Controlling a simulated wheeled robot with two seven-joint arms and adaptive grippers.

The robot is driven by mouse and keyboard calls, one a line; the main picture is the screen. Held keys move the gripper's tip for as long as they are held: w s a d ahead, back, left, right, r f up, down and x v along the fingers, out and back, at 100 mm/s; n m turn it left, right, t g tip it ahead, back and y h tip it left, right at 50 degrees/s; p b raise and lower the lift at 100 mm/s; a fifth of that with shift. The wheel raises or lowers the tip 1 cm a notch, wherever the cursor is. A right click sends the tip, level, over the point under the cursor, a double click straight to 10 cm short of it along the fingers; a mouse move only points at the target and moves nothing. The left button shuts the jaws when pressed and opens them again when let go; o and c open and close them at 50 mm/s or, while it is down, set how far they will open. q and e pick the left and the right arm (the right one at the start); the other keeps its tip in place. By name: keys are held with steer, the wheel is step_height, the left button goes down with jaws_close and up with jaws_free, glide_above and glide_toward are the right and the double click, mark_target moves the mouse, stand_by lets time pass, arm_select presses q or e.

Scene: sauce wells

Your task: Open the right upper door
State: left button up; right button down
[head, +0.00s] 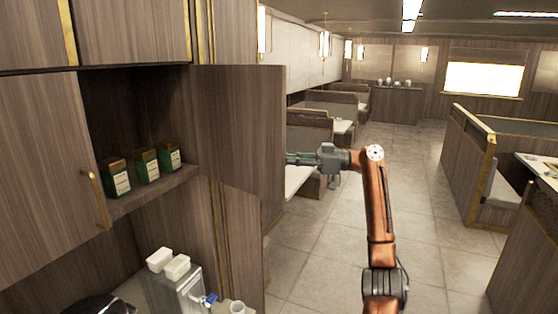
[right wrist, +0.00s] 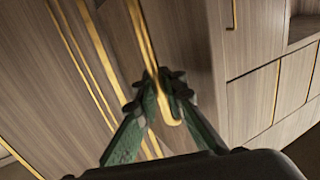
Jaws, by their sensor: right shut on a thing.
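The right upper door (head: 240,125) stands swung out from the cabinet, and the shelf space behind it is exposed. The door is brown wood, and its handle side faces away from me in the head view. My right gripper (head: 290,158) reaches the far side of the door from the right, with its fingertips partly hidden by the door edge. In the right wrist view, the green fingers (right wrist: 163,84) are closed around a long gold handle (right wrist: 142,35). The left upper door (head: 40,170) is closed and has a gold handle (head: 95,198). My left gripper is not in view.
Three green canisters, the middle one (head: 146,166) among them, stand on the open shelf (head: 150,197). Below are a metal dispenser (head: 188,293) with white containers (head: 168,263) and a white cup (head: 237,308). Booths (head: 310,127) stand behind the door; the tiled aisle (head: 430,230) is clear.

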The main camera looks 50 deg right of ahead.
steer(key=c, duration=2.5)
jaws_free()
steer(key=shift+f, duration=0.1)
steer(key=o, duration=0.5)
steer(key=shift+s+d, duration=0.2)
steer(key=shift+s, duration=0.1)
steer(key=shift+c, duration=0.2)
steer(key=shift+w+a, duration=0.15)
steer(key=shift+w, duration=0.05)
steer(key=v, duration=1.2)
steer(key=shift+w, duration=0.1)
